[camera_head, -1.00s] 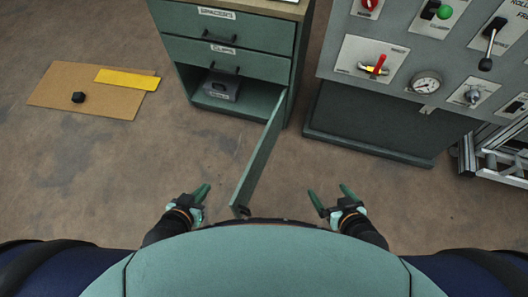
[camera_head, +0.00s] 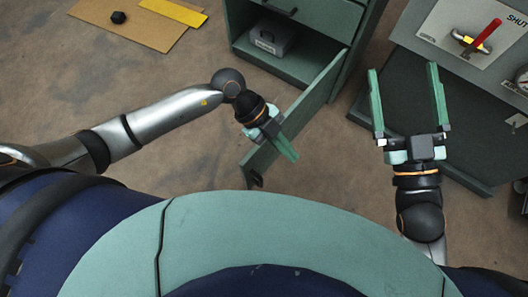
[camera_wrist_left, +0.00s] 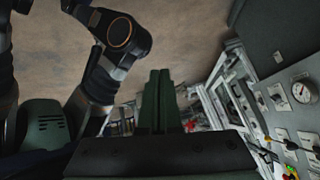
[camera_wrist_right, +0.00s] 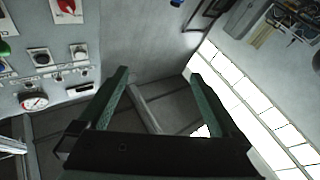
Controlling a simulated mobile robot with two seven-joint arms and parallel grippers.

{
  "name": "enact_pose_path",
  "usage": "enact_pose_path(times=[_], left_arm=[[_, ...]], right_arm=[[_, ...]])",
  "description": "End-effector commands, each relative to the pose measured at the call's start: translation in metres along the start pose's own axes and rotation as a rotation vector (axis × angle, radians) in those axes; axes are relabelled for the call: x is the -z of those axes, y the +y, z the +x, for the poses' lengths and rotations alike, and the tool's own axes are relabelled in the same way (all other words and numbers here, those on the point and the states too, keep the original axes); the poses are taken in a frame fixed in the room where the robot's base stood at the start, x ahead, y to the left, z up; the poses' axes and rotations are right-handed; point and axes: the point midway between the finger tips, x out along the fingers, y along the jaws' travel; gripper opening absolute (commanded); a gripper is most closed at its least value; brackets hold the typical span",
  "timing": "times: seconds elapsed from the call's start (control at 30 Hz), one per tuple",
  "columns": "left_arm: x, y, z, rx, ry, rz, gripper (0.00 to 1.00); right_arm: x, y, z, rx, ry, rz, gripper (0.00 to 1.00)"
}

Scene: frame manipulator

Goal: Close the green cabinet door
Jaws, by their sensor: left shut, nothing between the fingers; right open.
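The green cabinet (camera_head: 283,68) stands at the top middle of the head view, and its lower compartment is open. Its green door (camera_head: 321,92) is swung out toward me, with a dark handle (camera_head: 256,181) near its free end. My left gripper (camera_head: 290,153) is shut and empty; in the head view it overlaps the outer part of the door on its left side. I cannot tell whether it touches the door. Its closed fingers also show in the left wrist view (camera_wrist_left: 160,100). My right gripper (camera_head: 405,75) is open and empty, right of the door.
A grey box (camera_head: 270,41) sits inside the compartment. A grey control panel (camera_head: 470,60) with a red-handled valve stands at the right, close to my right gripper. A brown board (camera_head: 150,27) with a yellow strip lies on the floor at the upper left.

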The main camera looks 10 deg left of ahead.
Motion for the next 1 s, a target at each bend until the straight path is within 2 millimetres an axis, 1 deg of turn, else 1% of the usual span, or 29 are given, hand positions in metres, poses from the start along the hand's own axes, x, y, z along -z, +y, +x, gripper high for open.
enact_pose_path(times=[0.03, 0.1, 0.2, 0.33, 0.47, 0.63, 0.8, 0.83, 1.0], left_arm=[[-0.037, 0.006, 0.003, -0.049, -0.121, -0.022, 0.00], [-0.068, 0.012, -0.005, -0.095, -0.255, -0.060, 0.00], [-0.095, 0.016, -0.016, -0.125, -0.379, -0.103, 0.00], [-0.106, 0.018, -0.020, -0.136, -0.431, -0.124, 0.00], [-0.108, 0.020, -0.012, -0.136, -0.428, -0.125, 0.00], [-0.116, 0.023, 0.006, -0.136, -0.427, -0.124, 0.00], [-0.127, 0.027, 0.030, -0.136, -0.425, -0.123, 0.00], [-0.131, 0.029, 0.038, -0.137, -0.424, -0.124, 0.00], [-0.145, 0.033, 0.070, -0.135, -0.424, -0.122, 0.00]], right_arm=[[-0.002, -0.003, -0.004, 0.002, 0.044, -0.012, 1.00], [0.007, -0.004, -0.005, 0.004, 0.089, -0.023, 1.00], [0.016, -0.004, -0.006, 0.006, 0.130, -0.035, 1.00], [0.025, -0.004, -0.006, 0.007, 0.163, -0.045, 1.00], [0.040, -0.004, -0.007, 0.010, 0.227, -0.062, 1.00], [0.073, -0.006, -0.015, 0.018, 0.370, -0.103, 1.00], [0.104, -0.011, -0.029, 0.033, 0.524, -0.143, 1.00], [0.097, -0.013, -0.030, 0.034, 0.514, -0.135, 1.00], [0.082, -0.017, -0.034, 0.040, 0.505, -0.109, 1.00]])
